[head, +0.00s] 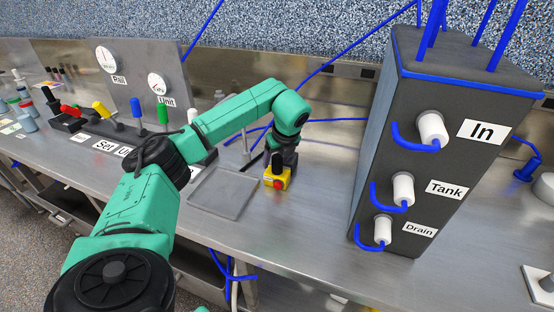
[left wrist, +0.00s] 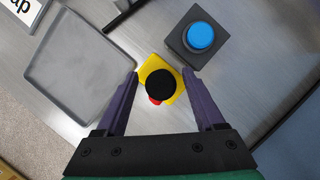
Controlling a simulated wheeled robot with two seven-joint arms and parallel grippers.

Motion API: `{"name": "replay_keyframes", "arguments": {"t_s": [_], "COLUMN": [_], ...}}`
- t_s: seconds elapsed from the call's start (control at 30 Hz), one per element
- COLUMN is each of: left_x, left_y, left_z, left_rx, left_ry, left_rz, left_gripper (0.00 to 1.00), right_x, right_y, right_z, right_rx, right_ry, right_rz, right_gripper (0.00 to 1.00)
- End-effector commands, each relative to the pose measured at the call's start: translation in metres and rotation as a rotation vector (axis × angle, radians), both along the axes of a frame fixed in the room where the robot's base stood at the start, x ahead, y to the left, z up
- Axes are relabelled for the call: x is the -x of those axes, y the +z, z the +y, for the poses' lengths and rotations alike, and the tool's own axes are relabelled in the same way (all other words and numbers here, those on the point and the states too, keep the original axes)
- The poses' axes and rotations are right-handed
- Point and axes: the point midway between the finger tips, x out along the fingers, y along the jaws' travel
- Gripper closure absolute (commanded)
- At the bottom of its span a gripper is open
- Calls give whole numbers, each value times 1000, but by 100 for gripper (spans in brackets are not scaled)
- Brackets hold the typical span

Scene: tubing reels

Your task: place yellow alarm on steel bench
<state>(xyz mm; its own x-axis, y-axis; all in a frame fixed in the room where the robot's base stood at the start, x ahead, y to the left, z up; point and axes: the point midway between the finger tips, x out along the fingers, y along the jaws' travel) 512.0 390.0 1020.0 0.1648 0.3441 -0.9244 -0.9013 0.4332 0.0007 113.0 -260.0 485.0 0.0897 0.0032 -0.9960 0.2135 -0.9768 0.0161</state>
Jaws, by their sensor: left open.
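The yellow alarm (head: 284,180) is a small yellow box with a red button and a black part. It appears to stand on the steel bench (head: 310,220), just right of a grey tray. In the left wrist view the alarm (left wrist: 148,71) lies between the fingertips, its black part covering much of it. My left gripper (head: 279,163) reaches down over the alarm from above. Its two fingers (left wrist: 162,78) are spread, one on each side of the alarm; I cannot tell whether they touch it. My right gripper is not in view.
A flat grey tray (head: 222,205) lies left of the alarm. A grey box with a blue button (left wrist: 201,36) stands close by. A tall dark tank (head: 440,95) with white fittings and blue tubes stands to the right. Bench between alarm and tank is clear.

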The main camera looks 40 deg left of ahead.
Motion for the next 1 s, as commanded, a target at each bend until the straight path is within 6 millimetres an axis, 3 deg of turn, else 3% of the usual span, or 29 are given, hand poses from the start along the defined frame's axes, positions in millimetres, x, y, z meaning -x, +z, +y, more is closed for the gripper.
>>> {"name": "replay_keyframes", "arguments": {"t_s": [0.17, 0.37, 0.5, 1.0], "left_x": [3, 12, 18, 19], "left_y": [27, 79, 107, 110], "left_z": [-11, -31, -38, -41], "left_rx": [2, 2, 0, 0], "left_ry": [-3, -4, 0, 0], "left_rz": [-8, -8, -4, -1], "left_gripper": [29, 29, 29, 29], "right_x": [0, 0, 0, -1], "right_y": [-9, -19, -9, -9], "right_z": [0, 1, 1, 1], "right_rx": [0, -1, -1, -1], "right_ry": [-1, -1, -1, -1], "right_rz": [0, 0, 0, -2], "right_gripper": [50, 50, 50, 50]}}
